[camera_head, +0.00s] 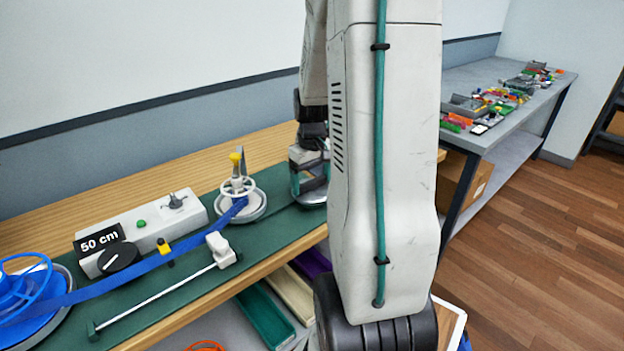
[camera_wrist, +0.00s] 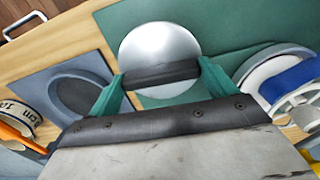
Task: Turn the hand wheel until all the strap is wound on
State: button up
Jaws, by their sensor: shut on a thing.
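My gripper (camera_wrist: 160,75) has two teal fingers and is shut on a dark bar (camera_wrist: 160,74) that lies across a round silver disc (camera_wrist: 160,42). In the head view my gripper (camera_head: 309,183) is low over the right end of the green mat, mostly hidden by my arm. To its left stands a white spoked wheel with a yellow-topped handle (camera_head: 237,184) on a round base, apart from my gripper. The blue strap (camera_head: 150,263) runs from there to a blue spoked reel (camera_head: 22,290) at the left edge, and much of its length lies between them.
A grey control box (camera_head: 150,222) has a "50 cm" label, a black dial and a green button. A white rod (camera_head: 160,298) lies along the front. The wrist view shows a dark blue pad (camera_wrist: 35,78) and a tape roll (camera_wrist: 18,115). A cluttered bench (camera_head: 462,82) stands far right.

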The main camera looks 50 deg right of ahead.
jog(key=m, duration=0.4)
jog(key=shift+w+d+m, duration=0.1)
jog(key=shift+m, duration=0.2)
jog(key=m, duration=0.3)
jog(key=shift+m, duration=0.4)
jog(key=m, duration=1.2)
jog(key=shift+m, duration=0.3)
jog(key=m, duration=0.3)
jog(key=shift+m, duration=0.3)
jog(key=m, duration=0.4)
jog(key=shift+m, duration=2.2)
